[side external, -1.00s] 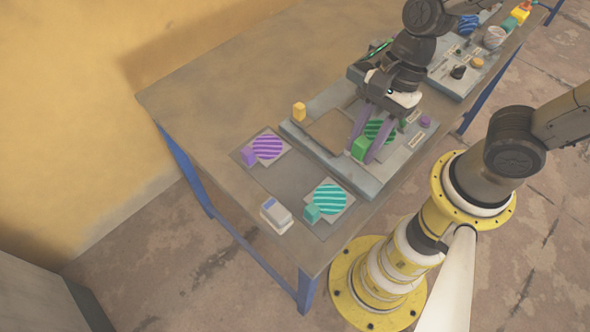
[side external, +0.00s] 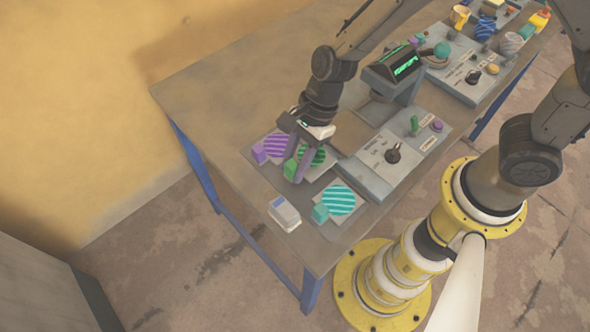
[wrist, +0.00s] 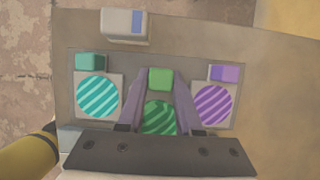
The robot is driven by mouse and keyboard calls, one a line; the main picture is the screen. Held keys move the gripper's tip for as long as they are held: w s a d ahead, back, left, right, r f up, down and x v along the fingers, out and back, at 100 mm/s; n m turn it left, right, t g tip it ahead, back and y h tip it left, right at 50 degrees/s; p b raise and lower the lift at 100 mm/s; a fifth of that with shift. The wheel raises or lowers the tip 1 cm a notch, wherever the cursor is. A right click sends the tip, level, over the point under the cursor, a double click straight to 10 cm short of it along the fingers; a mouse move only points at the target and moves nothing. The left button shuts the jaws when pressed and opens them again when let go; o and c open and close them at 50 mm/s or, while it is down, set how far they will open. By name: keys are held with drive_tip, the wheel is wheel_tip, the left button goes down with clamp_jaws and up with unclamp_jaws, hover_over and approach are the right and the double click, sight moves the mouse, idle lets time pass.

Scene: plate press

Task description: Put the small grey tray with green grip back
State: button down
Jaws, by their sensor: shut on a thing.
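My gripper (side external: 295,165) is shut on the green grip block (side external: 290,168) of the small grey tray, which carries a green striped disc (side external: 310,157). In the wrist view the green grip (wrist: 160,78) sits between the two purple fingers, with the green disc (wrist: 160,117) below it. The tray is over the dark mat (wrist: 190,60), between the teal-grip tray (wrist: 98,97) and the purple-grip tray (wrist: 213,104). I cannot tell whether it touches the mat. Fingers and wrist hide most of the tray's grey plate.
A white box with a blue patch (side external: 284,213) stands at the table's front edge, close to the teal tray. The press (side external: 393,75) with its control panel (side external: 390,155) is to the right. The table behind the mat is bare.

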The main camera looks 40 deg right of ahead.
drive_tip(key=shift+f, duration=1.45)
drive_tip(key=shift+f, duration=0.1)
drive_tip(key=c, duration=0.6)
unclamp_jaws()
drive_tip(key=s+d+r+n+t+h, duration=0.15)
drive_tip(key=d+r+n, duration=0.25)
drive_tip(key=d+r, duration=0.5)
drive_tip(key=s+d+r+n+t, duration=0.1)
drive_tip(key=s+d+r+n, duration=0.3)
drive_tip(key=r, duration=0.8)
drive_tip(key=s+d+r+n+t+h, duration=0.1)
drive_tip(key=s+d+n, duration=0.1)
drive_tip(key=d+n, duration=0.1)
drive_tip(key=s+d+r+n+t+h, duration=0.1)
drive_tip(key=s+d+r+n, duration=0.1)
drive_tip(key=s+d+n, duration=0.1)
drive_tip(key=s+d+r+n+t+h, duration=0.1)
drive_tip(key=s+d+n, duration=0.2)
drive_tip(key=d+n, duration=0.1)
drive_tip(key=shift+s+r, duration=0.1)
drive_tip(key=shift+r, duration=0.05)
